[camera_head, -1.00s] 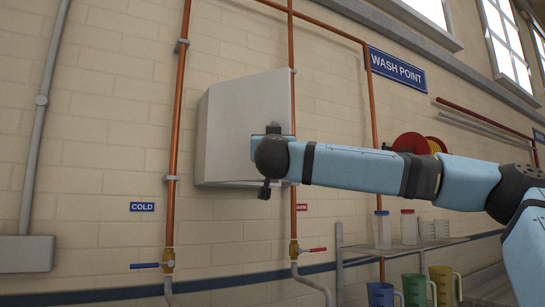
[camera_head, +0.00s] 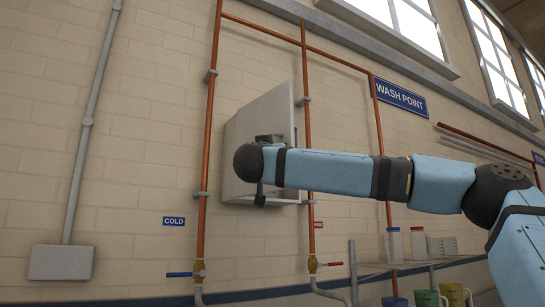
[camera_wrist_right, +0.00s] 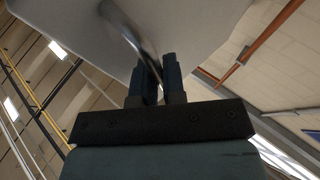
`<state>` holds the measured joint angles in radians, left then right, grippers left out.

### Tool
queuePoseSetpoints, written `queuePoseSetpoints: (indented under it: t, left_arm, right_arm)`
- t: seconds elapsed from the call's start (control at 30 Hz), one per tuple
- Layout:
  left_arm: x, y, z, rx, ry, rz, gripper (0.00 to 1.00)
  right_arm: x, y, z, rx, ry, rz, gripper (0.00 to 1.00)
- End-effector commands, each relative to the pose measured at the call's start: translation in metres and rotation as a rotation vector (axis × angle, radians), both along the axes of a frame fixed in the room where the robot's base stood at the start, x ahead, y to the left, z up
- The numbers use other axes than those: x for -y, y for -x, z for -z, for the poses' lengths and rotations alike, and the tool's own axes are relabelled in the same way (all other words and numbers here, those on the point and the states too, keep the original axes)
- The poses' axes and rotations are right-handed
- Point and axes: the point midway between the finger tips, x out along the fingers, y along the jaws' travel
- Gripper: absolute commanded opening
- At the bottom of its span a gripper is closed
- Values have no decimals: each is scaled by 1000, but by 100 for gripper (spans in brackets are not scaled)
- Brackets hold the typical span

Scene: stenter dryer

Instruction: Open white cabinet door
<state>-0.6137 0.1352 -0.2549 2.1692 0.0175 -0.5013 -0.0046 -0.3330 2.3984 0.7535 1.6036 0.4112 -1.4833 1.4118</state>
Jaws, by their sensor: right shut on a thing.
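The white cabinet (camera_head: 262,112) hangs on the tiled wall between copper pipes in the head view. Its white door is seen at an angle, and my forearm and wrist cover its lower middle. Whether a gap shows behind the door is hard to tell. In the right wrist view, the white panel (camera_wrist_right: 195,22) fills the top, with a curved metal handle (camera_wrist_right: 122,25) on it. My right gripper (camera_wrist_right: 160,62) is shut on the handle, its two dark fingers close around its near end. My left gripper is not in view.
Copper pipes (camera_head: 211,110) run up the wall on both sides of the cabinet. Valves (camera_head: 199,270) sit below. A shelf (camera_head: 400,266) with jars stands at the lower right, with jugs below. A grey box (camera_head: 62,262) is at the lower left.

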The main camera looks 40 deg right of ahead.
Motion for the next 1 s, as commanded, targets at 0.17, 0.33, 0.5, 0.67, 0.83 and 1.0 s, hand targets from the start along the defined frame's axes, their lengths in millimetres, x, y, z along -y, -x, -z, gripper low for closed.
queuePoseSetpoints:
  t: [0.17, 0.33, 0.5, 0.67, 0.83, 1.0]
  left_arm:
    - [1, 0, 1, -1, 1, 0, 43]
    - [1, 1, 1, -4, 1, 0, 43]
    - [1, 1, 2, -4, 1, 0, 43]
    - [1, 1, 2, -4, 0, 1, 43]
    - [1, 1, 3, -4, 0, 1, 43]
    - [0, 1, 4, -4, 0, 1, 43]
  right_arm:
    - [0, 0, -3, 2, 4, 7, 0]
    - [0, 0, -4, 2, 4, 7, 0]
    - [0, 0, -4, 3, 4, 6, 20]
    - [0, 0, -3, 2, 2, 6, 20]
    - [0, 0, -2, 1, 1, 6, 20]
    - [-5, 2, 1, 1, 2, 5, 20]
